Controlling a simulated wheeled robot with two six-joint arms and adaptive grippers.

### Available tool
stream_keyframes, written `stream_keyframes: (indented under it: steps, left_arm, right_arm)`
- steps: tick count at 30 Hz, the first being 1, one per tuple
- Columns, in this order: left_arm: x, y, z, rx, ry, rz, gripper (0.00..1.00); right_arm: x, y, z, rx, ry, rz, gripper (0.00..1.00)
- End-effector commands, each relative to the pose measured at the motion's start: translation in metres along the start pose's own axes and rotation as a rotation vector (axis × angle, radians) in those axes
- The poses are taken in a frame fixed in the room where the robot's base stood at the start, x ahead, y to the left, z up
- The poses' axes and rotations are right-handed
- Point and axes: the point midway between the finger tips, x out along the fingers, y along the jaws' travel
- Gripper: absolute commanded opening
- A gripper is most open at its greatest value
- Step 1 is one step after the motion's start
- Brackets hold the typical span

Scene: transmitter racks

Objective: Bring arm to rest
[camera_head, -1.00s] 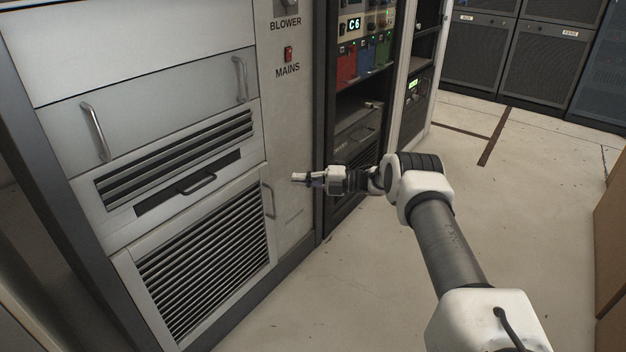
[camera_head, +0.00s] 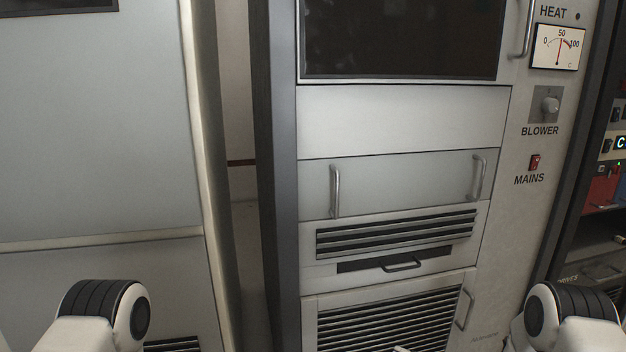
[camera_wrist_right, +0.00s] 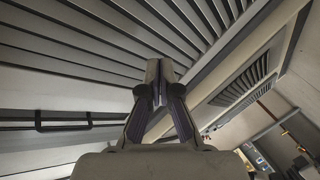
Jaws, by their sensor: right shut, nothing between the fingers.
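My right gripper (camera_wrist_right: 161,70) shows in the right wrist view with its two fingers together and nothing held. It is in front of slatted metal panels; I cannot tell the exact gap. In the head view, my right arm shows only as a white and black joint at the bottom right corner. A small pale tip at the bottom edge may be part of the right gripper. My left arm shows as a similar joint at the bottom left, and its gripper is out of view.
A grey rack cabinet (camera_head: 398,120) with handles and louvred vents (camera_head: 395,234) stands ahead. The blower knob (camera_head: 549,104), heat meter (camera_head: 558,46) and red mains switch (camera_head: 534,163) are on its right. A pale cabinet (camera_head: 95,130) stands at left, across a narrow gap.

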Motion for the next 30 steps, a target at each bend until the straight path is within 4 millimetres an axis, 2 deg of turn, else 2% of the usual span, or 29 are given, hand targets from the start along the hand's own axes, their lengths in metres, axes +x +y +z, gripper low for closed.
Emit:
stream_keyframes:
  steps: [1, 3, 5, 6, 9, 13, 18, 20, 21, 26, 30]
  left_arm:
    - [0.0, 0.0, 0.0, 0.0, 0.0, 0.0, 0.37]
    - [0.0, 0.0, 0.0, 0.0, 0.0, 0.0, 0.37]
    - [0.0, 0.0, 0.0, 0.0, 0.0, 0.0, 0.37]
    - [0.0, 0.0, 0.0, 0.0, 0.0, 0.0, 0.37]
    - [0.0, 0.0, 0.0, 0.0, 0.0, 0.0, 0.37]
    - [0.0, 0.0, 0.0, 0.0, 0.0, 0.0, 0.37]
    - [0.0, 0.0, 0.0, 0.0, 0.0, 0.0, 0.37]
    - [0.0, 0.0, 0.0, 0.0, 0.0, 0.0, 0.37]
    - [-0.025, 0.0, 0.001, 0.0, -0.002, 0.0, 0.37]
    - [-0.079, 0.001, 0.0, 0.0, 0.001, 0.0, 0.37]
    - [-0.131, 0.001, 0.0, 0.0, 0.0, 0.0, 0.37]
  right_arm:
    - [-0.005, -0.047, -0.002, 0.149, -0.108, -0.05, 0.0]
    - [-0.028, -0.107, 0.0, 0.353, -0.297, -0.104, 0.0]
    - [-0.057, -0.152, 0.001, 0.503, -0.464, -0.143, 0.0]
    - [-0.08, -0.177, 0.001, 0.589, -0.572, -0.159, 0.0]
    - [-0.136, -0.225, -0.004, 0.759, -0.815, -0.18, 0.0]
    - [-0.203, -0.263, -0.014, 0.919, -1.079, -0.169, 0.0]
    - [-0.283, -0.291, -0.033, 1.107, -1.398, -0.086, 0.0]
    - [-0.303, -0.298, -0.035, 1.217, -1.525, 0.005, 0.0]
    - [-0.305, -0.28, -0.053, 1.226, -1.516, 0.014, 0.0]
    - [-0.313, -0.245, -0.091, 1.22, -1.509, 0.009, 0.0]
    - [-0.322, -0.211, -0.129, 1.219, -1.506, 0.009, 0.0]
